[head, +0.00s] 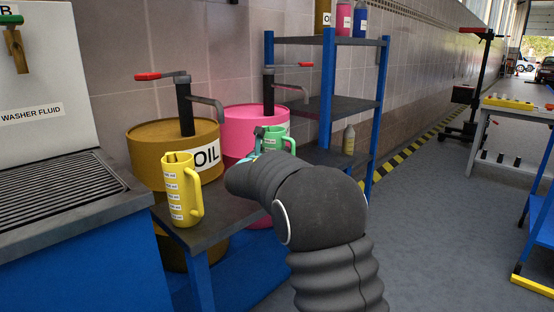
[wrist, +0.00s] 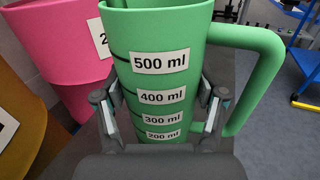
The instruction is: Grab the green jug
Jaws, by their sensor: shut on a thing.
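The green jug (wrist: 160,45) fills the middle of the wrist view, with white volume labels down its front and its handle (wrist: 265,60) on the right. My gripper (wrist: 160,112) is shut on the jug, with one finger on each side of its lower body. In the head view the green jug (head: 276,136) shows only in part, upright in front of the pink drum. My arm hides its lower part and most of my gripper there. I cannot tell whether its base touches the shelf below.
A yellow jug (head: 181,190) stands on the dark shelf (head: 215,228) to the left. An ochre oil drum (head: 150,137) and a pink drum (head: 237,122) with pumps stand behind. A blue-posted rack (head: 327,100) is at the right of them. The floor (head: 430,220) further right is clear.

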